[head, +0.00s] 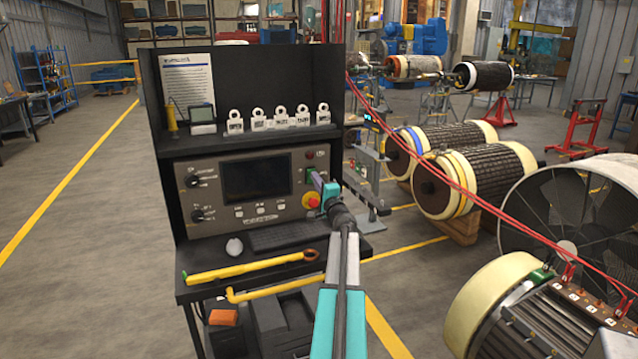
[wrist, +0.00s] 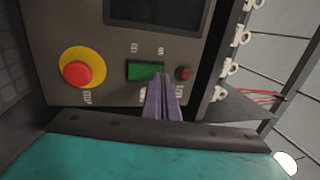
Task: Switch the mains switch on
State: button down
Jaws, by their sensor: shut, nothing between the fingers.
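The mains switch, a green rocker (wrist: 145,71), sits in the grey control panel (head: 222,214) between a red stop button on a yellow ring (wrist: 80,70) and a small dark red lamp (wrist: 184,73). Small labels stand beside the rocker. My gripper (wrist: 162,78) is shut and empty, its purple fingertips at the rocker's lower right edge, covering part of it. I cannot tell whether they touch it or which way the rocker is tipped. In the head view my gripper (head: 315,176) is at the panel's right side, above the stop button (head: 311,200), largely hiding the switch.
The panel's dark screen (head: 256,177) is left of my gripper. A keyboard (head: 288,235) and a yellow bar (head: 250,265) lie on the desk below. White padlock-shaped tags (head: 281,118) stand on the shelf above. Red cables (head: 440,160) run to the right.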

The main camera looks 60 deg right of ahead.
jog(key=shift+x, duration=0.9)
jog(key=shift+a, duration=0.1)
jog(key=shift+w+r+p, duration=0.1)
jog(key=shift+p, duration=0.3)
